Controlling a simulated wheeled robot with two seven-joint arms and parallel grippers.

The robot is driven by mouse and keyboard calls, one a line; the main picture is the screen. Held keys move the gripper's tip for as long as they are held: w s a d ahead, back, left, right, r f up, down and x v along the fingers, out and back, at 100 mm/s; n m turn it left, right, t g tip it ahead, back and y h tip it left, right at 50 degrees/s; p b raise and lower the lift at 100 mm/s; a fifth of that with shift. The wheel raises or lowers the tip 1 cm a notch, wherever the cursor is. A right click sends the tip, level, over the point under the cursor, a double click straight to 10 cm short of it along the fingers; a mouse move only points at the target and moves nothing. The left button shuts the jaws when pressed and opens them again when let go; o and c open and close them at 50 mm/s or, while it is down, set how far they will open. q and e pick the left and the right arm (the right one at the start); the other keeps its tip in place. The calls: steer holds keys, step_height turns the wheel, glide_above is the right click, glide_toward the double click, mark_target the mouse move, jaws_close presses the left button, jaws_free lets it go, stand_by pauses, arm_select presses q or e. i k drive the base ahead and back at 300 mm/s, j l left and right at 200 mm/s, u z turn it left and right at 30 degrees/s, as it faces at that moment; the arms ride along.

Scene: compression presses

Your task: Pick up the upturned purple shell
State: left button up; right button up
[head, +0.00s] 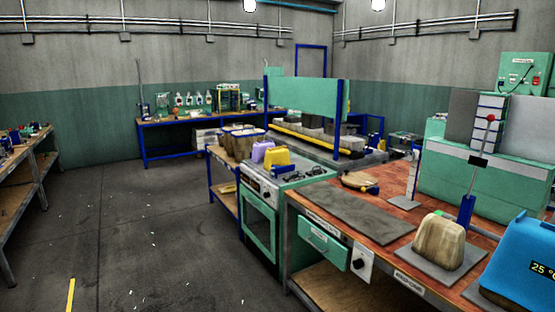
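A small purple shell (262,151) stands on top of the green oven-like unit (262,216), near its back left edge. Its right side is partly covered by a yellow shell (278,159) right beside it. It is too small and far to tell for certain whether the purple shell is upturned. Neither of my grippers is in view.
A wooden workbench (378,206) on the right holds a grey mat (352,214), a tan block (439,243) on a grey plate and a blue shell (522,262). Brown containers (240,142) stand behind the oven. The floor (130,220) to the left is open.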

mark_target(259, 150)
steer(key=i+j+u, duration=0.35)
steer(key=i, duration=0.7)
steer(key=i+u, duration=0.35)
steer(key=i, duration=0.7)
steer(key=i+j+z, duration=0.15)
steer(key=i+z, duration=0.3)
steer(key=i+j+z, duration=0.35)
steer(key=i+z, duration=0.15)
steer(key=i, duration=0.15)
steer(key=i+j+z, duration=0.45)
